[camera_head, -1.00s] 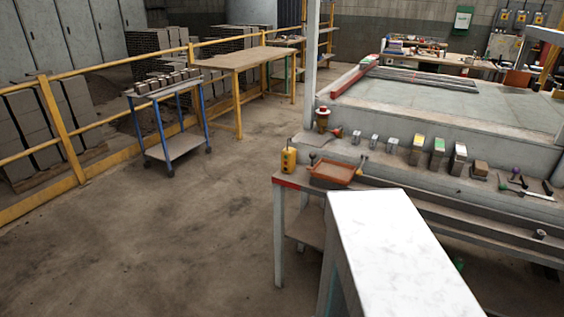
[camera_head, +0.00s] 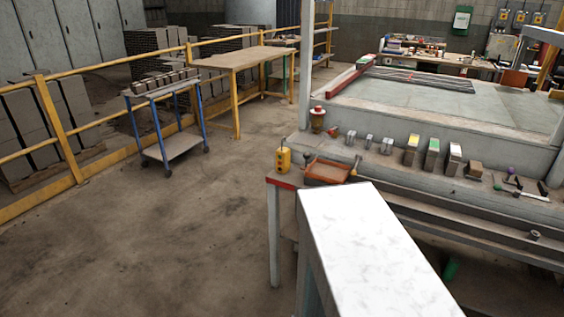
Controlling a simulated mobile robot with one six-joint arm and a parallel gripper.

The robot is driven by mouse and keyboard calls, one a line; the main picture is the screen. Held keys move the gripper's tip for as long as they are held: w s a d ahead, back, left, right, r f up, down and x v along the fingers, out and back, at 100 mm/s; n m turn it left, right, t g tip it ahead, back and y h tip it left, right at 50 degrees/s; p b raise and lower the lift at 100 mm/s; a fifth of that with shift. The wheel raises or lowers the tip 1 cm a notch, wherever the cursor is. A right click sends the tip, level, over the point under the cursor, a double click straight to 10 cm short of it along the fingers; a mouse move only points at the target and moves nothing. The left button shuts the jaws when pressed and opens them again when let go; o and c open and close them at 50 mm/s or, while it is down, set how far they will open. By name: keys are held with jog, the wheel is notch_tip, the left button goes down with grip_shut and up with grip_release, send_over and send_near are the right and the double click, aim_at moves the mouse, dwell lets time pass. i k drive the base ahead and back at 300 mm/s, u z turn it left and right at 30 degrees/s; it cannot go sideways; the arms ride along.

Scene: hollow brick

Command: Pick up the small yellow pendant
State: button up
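The small yellow pendant (camera_head: 283,159) stands upright at the left end of the grey ledge of the machine bench, near the bench's front left corner. Small dark marks, like buttons, show on its front. An orange-brown tray (camera_head: 328,171) is just to its right, with a small dark knobbed lever between them. No part of my gripper can be made out, so its opening and its distance to the pendant are not shown.
A white-topped block (camera_head: 375,245) fills the lower middle foreground, in front of the bench. A red-topped lamp (camera_head: 317,119) and several small boxes (camera_head: 432,154) line the ledge. A blue-legged cart (camera_head: 170,147) and yellow railing (camera_head: 60,130) stand left. The floor between is clear.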

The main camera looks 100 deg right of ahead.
aim_at(283, 155)
jog(key=u, duration=0.05)
jog(key=k, duration=1.7)
jog(key=z, duration=0.75)
jog(key=i, duration=1.05)
jog(key=z, duration=0.05)
